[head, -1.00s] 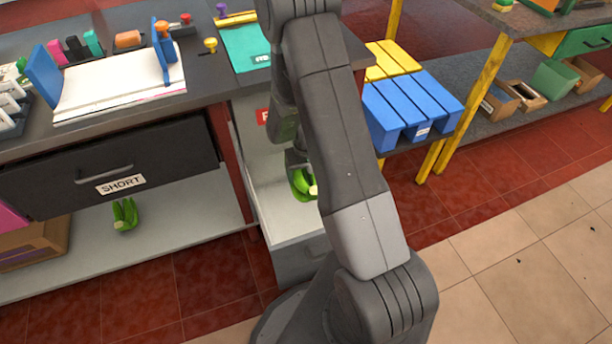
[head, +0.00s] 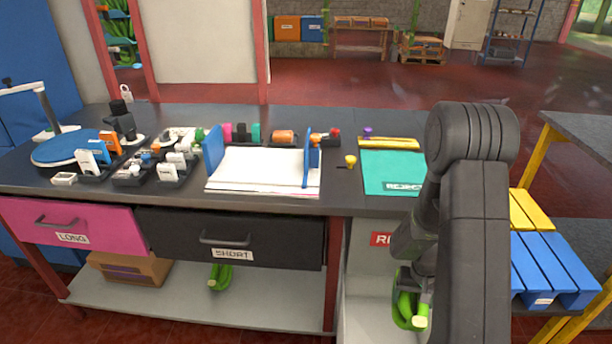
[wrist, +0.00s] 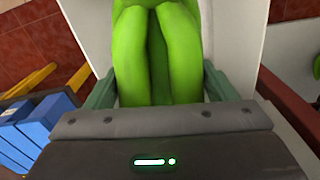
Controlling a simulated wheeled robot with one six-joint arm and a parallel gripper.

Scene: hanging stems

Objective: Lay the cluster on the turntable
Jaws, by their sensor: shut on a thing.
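A cluster of green bananas (head: 405,311) hangs in my gripper (head: 412,284), low at the right of the workbench. In the wrist view the cluster (wrist: 157,55) fills the space between the two green fingers of my gripper (wrist: 158,88), which is shut on it. My arm hides part of the gripper in the head view. The turntable (head: 66,150), a round blue disc with a grey arm over it, stands at the far left of the bench, well away from my gripper.
A second green cluster (head: 220,277) is on the lower shelf (head: 270,304). Small gadgets (head: 130,172), a white pad (head: 262,178) with blue uprights and a teal mat (head: 390,176) occupy the bench top. A blue and yellow slatted stand (head: 550,262) is at right.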

